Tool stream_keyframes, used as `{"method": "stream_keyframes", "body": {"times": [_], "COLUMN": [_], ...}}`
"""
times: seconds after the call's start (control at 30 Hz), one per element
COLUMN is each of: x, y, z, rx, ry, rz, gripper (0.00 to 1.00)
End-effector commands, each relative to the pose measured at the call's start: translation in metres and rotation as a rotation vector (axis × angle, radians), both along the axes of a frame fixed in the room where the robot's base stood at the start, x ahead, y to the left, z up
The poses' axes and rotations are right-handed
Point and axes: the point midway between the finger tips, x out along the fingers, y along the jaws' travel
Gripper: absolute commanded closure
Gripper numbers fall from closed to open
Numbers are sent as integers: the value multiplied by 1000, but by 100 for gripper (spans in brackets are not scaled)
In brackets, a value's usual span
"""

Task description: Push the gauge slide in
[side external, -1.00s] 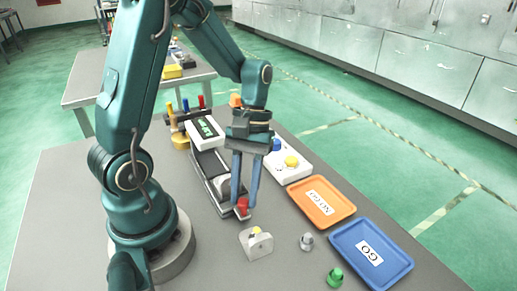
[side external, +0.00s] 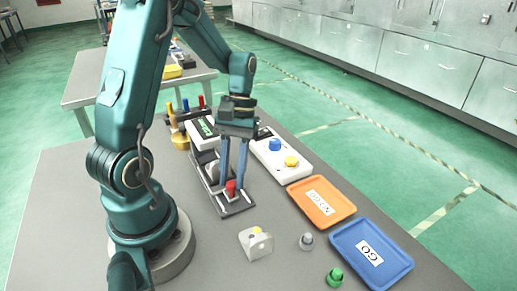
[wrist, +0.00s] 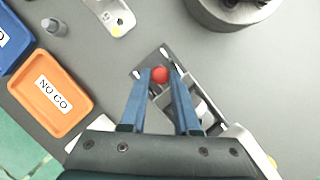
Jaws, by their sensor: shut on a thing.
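The gauge slide's red knob (side external: 231,186) stands on the near part of the gauge's dark rail base (side external: 236,208). My gripper (side external: 232,184) points down with its blue fingers on either side of the red knob, shut on it. In the wrist view the red knob (wrist: 160,74) sits between the two fingertips (wrist: 161,72). A grey block of the gauge (wrist: 196,108) lies behind the knob, partly hidden by the fingers. The gauge's display box (side external: 203,127) is at the far end of the rail.
An orange NO GO tray (side external: 321,201) and a blue GO tray (side external: 371,254) lie to the right. A white box with blue and yellow buttons (side external: 281,158) is close beside the gripper. A metal bracket (side external: 256,243), a grey part (side external: 306,241) and a green part (side external: 335,278) stand in front.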

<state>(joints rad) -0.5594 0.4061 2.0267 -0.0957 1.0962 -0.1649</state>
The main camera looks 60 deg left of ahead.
Motion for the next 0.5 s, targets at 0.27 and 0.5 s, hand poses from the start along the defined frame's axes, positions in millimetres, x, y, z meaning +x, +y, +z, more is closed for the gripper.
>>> {"method": "stream_keyframes", "body": {"times": [0.27, 0.5], "x": [2, 2], "y": [14, 14], "z": [1, 1], "rx": [2, 3], "ry": [-8, -7], "rz": [4, 2], "gripper": [100, 43]}}
